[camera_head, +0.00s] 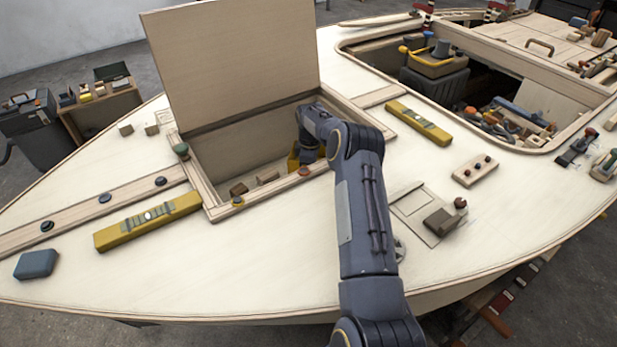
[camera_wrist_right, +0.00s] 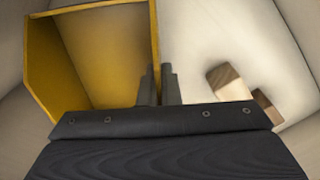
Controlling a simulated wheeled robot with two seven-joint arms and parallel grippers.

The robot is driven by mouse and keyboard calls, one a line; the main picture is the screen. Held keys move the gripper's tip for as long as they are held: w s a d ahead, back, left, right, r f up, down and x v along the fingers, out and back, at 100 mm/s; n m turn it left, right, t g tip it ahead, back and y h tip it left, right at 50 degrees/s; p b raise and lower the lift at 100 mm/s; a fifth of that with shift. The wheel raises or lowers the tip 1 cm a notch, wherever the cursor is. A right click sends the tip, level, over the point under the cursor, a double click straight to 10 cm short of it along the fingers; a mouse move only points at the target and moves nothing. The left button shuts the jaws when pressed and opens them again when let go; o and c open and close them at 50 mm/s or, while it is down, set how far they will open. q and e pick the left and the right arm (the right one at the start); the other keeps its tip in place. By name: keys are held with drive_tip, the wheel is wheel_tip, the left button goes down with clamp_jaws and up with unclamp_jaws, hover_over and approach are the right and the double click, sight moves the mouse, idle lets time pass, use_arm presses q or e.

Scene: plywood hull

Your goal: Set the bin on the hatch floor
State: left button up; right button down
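The yellow bin (camera_wrist_right: 105,55) is open-topped and shows at the upper left of the right wrist view. In the head view only a small yellow part of the bin (camera_head: 293,160) shows inside the open hatch, behind my arm. My right gripper (camera_wrist_right: 160,85) has its two fingers close together, one on each side of the bin's right wall, pinching it. The pale hatch floor (camera_wrist_right: 200,45) shows to the right of the bin. I cannot tell whether the bin touches the floor. In the head view my arm hides the right gripper. My left gripper is not in view.
Wooden blocks (camera_wrist_right: 228,82) lie on the hatch floor beside the bin. The raised hatch lid (camera_head: 235,60) stands behind the opening, with its wooden frame (camera_head: 205,195) around it. Yellow levels (camera_head: 148,220) (camera_head: 418,123) lie on deck at both sides. A larger opening with tools lies right.

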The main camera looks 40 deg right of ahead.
wheel_tip(320, 180, down, 3)
drive_tip(key=shift+f, duration=0.1)
drive_tip(key=c, duration=2.1)
unclamp_jaws()
drive_tip(key=shift+f, duration=0.1)
drive_tip(key=o, duration=0.5)
drive_tip(key=shift+c, duration=0.2)
